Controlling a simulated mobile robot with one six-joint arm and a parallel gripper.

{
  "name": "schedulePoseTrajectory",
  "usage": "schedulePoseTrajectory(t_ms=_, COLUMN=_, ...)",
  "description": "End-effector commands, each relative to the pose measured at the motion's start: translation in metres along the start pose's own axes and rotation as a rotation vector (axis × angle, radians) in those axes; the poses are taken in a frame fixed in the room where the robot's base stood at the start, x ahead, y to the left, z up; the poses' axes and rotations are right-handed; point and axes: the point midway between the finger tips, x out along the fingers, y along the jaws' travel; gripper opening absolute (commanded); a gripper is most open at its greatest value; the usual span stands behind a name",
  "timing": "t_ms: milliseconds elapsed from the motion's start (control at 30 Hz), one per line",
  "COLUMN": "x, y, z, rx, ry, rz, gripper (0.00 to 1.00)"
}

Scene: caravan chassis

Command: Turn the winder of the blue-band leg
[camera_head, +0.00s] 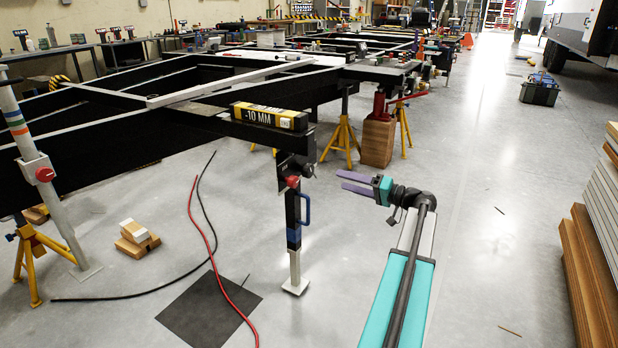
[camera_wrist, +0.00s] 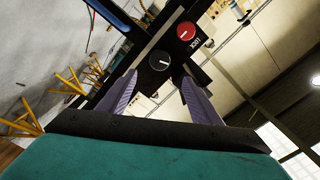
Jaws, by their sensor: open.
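The blue-band leg (camera_head: 294,237) stands upright under the near corner of the black frame, its foot plate on the floor. It has a blue handle (camera_head: 306,209) and a red knob (camera_head: 292,182). In the wrist view, a round black knob with a white line (camera_wrist: 159,61), seemingly the winder, shows ahead between my fingertips. The red knob (camera_wrist: 186,31) beside it has a lock label. My gripper (camera_head: 342,180) has purple fingers, open and empty, pointing at the leg from its right. The fingers (camera_wrist: 159,78) appear short of the black knob; exact distance is unclear.
A yellow "-10 MM" block (camera_head: 270,116) lies on the frame's corner. Another leg with coloured bands (camera_head: 18,130) stands left. Red and black cables (camera_head: 207,245) and a dark mat (camera_head: 208,308) lie on the floor. Stacked boards (camera_head: 590,260) stand right.

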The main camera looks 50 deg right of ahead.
Motion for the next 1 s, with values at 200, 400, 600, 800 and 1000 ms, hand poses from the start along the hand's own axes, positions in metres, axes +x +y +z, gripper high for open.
schedulePoseTrajectory(t_ms=200, x=0.001, y=0.0, z=0.0, rx=0.001, ry=-0.001, rz=0.001, gripper=0.59)
schedulePoseTrajectory(t_ms=400, x=0.006, y=0.001, z=0.001, rx=0.001, ry=-0.002, rz=0.001, gripper=0.59)
schedulePoseTrajectory(t_ms=600, x=0.024, y=0.001, z=0.001, rx=0.0, ry=-0.003, rz=0.0, gripper=0.59)
schedulePoseTrajectory(t_ms=800, x=0.052, y=0.002, z=0.002, rx=0.0, ry=-0.003, rz=0.001, gripper=0.59)
schedulePoseTrajectory(t_ms=1000, x=0.081, y=0.002, z=0.002, rx=0.001, ry=-0.003, rz=0.001, gripper=0.59)
